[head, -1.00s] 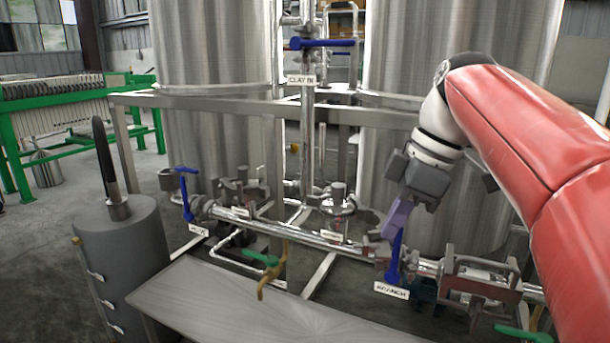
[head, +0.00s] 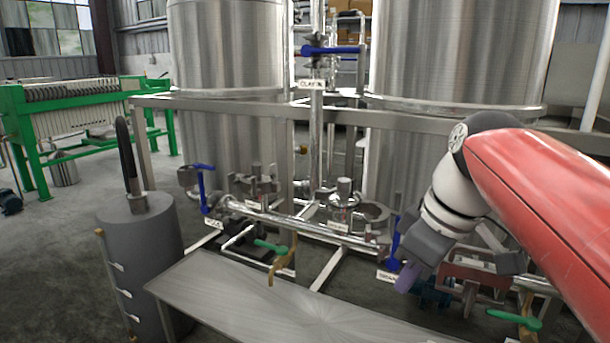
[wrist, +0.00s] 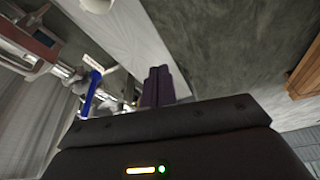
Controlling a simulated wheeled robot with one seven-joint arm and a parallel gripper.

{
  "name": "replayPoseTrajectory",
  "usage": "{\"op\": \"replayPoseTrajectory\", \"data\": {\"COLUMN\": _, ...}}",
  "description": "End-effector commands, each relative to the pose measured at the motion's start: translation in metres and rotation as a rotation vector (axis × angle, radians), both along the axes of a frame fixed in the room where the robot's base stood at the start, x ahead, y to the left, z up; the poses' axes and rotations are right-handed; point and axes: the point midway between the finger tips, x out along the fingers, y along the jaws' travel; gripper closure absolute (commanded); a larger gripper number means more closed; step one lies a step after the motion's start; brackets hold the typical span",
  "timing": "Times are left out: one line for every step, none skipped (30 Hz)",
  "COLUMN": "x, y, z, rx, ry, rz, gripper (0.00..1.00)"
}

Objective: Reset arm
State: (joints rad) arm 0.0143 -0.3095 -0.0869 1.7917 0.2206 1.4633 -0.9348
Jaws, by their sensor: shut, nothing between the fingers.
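My gripper (head: 404,285) hangs at the right in the head view, below my red arm, with its purple fingers pointing down. The fingers also show in the wrist view (wrist: 158,87), side by side and shut with nothing between them. A blue valve handle (head: 396,240) on the lower pipe, by a white tag, stands just left of my gripper in the head view. A blue handle also shows in the wrist view (wrist: 92,92), left of the fingers. I cannot tell from the head view how far apart the gripper and handle are.
Two steel tanks (head: 228,50) stand behind a grey frame (head: 240,108). A metal table (head: 240,305) is in front, with a grey cylinder (head: 140,250) at its left. Green-handled valves (head: 515,319) sit low. A green-framed press (head: 75,115) is at far left; open floor lies before it.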

Motion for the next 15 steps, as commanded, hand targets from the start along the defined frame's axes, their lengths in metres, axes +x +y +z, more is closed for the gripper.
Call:
{"op": "replayPoseTrajectory", "data": {"x": -0.009, "y": 0.000, "z": -0.009, "rx": -0.001, "ry": -0.005, "rz": -0.059, "gripper": 1.00}}
{"op": "replayPoseTrajectory", "data": {"x": -0.013, "y": 0.000, "z": -0.016, "rx": -0.002, "ry": -0.008, "rz": -0.101, "gripper": 1.00}}
{"op": "replayPoseTrajectory", "data": {"x": -0.019, "y": 0.000, "z": -0.025, "rx": -0.004, "ry": -0.014, "rz": -0.161, "gripper": 1.00}}
{"op": "replayPoseTrajectory", "data": {"x": -0.025, "y": 0.000, "z": -0.032, "rx": -0.002, "ry": -0.020, "rz": -0.210, "gripper": 1.00}}
{"op": "replayPoseTrajectory", "data": {"x": -0.030, "y": -0.001, "z": -0.041, "rx": -0.002, "ry": -0.028, "rz": -0.262, "gripper": 1.00}}
{"op": "replayPoseTrajectory", "data": {"x": -0.038, "y": -0.002, "z": -0.053, "rx": 0.002, "ry": -0.040, "rz": -0.337, "gripper": 1.00}}
{"op": "replayPoseTrajectory", "data": {"x": -0.045, "y": -0.002, "z": -0.063, "rx": 0.004, "ry": -0.051, "rz": -0.396, "gripper": 1.00}}
{"op": "replayPoseTrajectory", "data": {"x": -0.051, "y": -0.003, "z": -0.074, "rx": 0.009, "ry": -0.064, "rz": -0.455, "gripper": 1.00}}
{"op": "replayPoseTrajectory", "data": {"x": -0.059, "y": -0.004, "z": -0.087, "rx": 0.016, "ry": -0.081, "rz": -0.529, "gripper": 1.00}}
{"op": "replayPoseTrajectory", "data": {"x": -0.065, "y": -0.004, "z": -0.097, "rx": 0.024, "ry": -0.093, "rz": -0.581, "gripper": 1.00}}
{"op": "replayPoseTrajectory", "data": {"x": -0.069, "y": -0.005, "z": -0.106, "rx": 0.031, "ry": -0.107, "rz": -0.627, "gripper": 1.00}}
{"op": "replayPoseTrajectory", "data": {"x": -0.075, "y": -0.006, "z": -0.117, "rx": 0.043, "ry": -0.121, "rz": -0.680, "gripper": 1.00}}
{"op": "replayPoseTrajectory", "data": {"x": -0.079, "y": -0.007, "z": -0.123, "rx": 0.050, "ry": -0.133, "rz": -0.713, "gripper": 1.00}}
{"op": "replayPoseTrajectory", "data": {"x": -0.081, "y": -0.007, "z": -0.129, "rx": 0.056, "ry": -0.139, "rz": -0.743, "gripper": 1.00}}
{"op": "replayPoseTrajectory", "data": {"x": -0.085, "y": -0.008, "z": -0.136, "rx": 0.065, "ry": -0.149, "rz": -0.773, "gripper": 1.00}}
